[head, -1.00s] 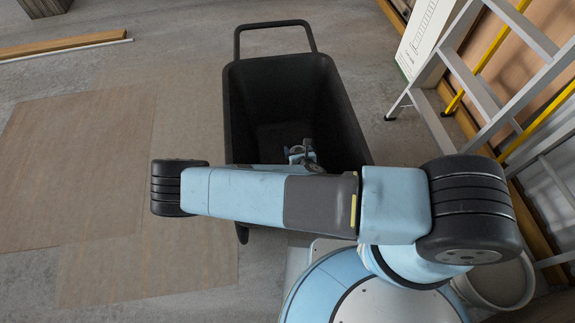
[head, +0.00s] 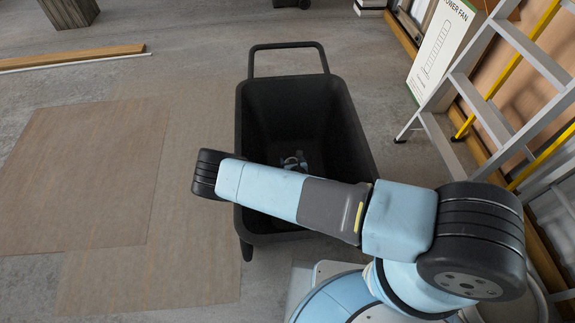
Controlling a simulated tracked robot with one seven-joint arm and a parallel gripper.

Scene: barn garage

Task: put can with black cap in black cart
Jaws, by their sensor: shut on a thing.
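The black cart (head: 352,128) is an open, deep tub with a loop handle, standing in the middle of the head view. My arm reaches across its near part. A small light-blue and dark end part of my arm, with my gripper (head: 294,161), shows past the arm link, inside the outline of the cart's opening. Its height above the cart floor is hard to tell. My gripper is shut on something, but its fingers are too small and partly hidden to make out. The can with the black cap cannot be made out.
A grey and yellow ladder (head: 470,95) and a white fan box (head: 443,50) stand at the right. Brown flat sheets (head: 85,175) lie on the floor at the left. A wooden block (head: 68,10) and planks (head: 75,57) lie at the far left.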

